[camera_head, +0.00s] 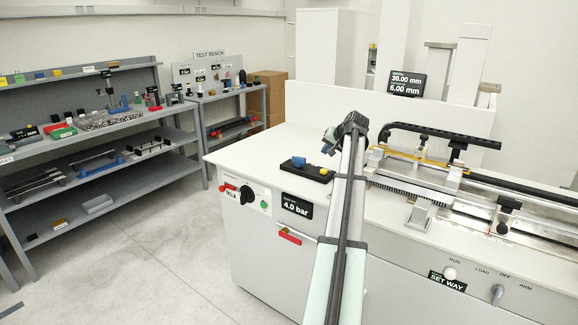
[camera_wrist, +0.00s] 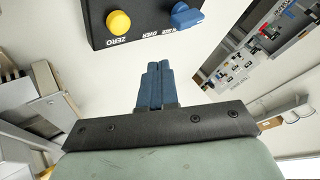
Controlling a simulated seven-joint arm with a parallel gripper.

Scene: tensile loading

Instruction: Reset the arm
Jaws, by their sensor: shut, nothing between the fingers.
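My arm (camera_head: 341,210) reaches up from the bottom of the head view over the white machine top (camera_head: 262,150). My gripper (camera_head: 329,140) is at its far end, small and partly hidden by the wrist. In the wrist view its two blue fingers (camera_wrist: 167,66) are together with nothing between them. They point towards a black control box (camera_wrist: 140,14) with a yellow ZERO button (camera_wrist: 118,22) and a blue knob (camera_wrist: 187,19). The fingertips appear apart from both controls. In the head view the box (camera_head: 307,169) lies just left of my arm.
A metal machine with a rail (camera_head: 520,190) and black beam (camera_head: 440,133) stands right of my arm. A display (camera_head: 406,83) stands behind. Shelves (camera_head: 95,130) are left, beyond open floor.

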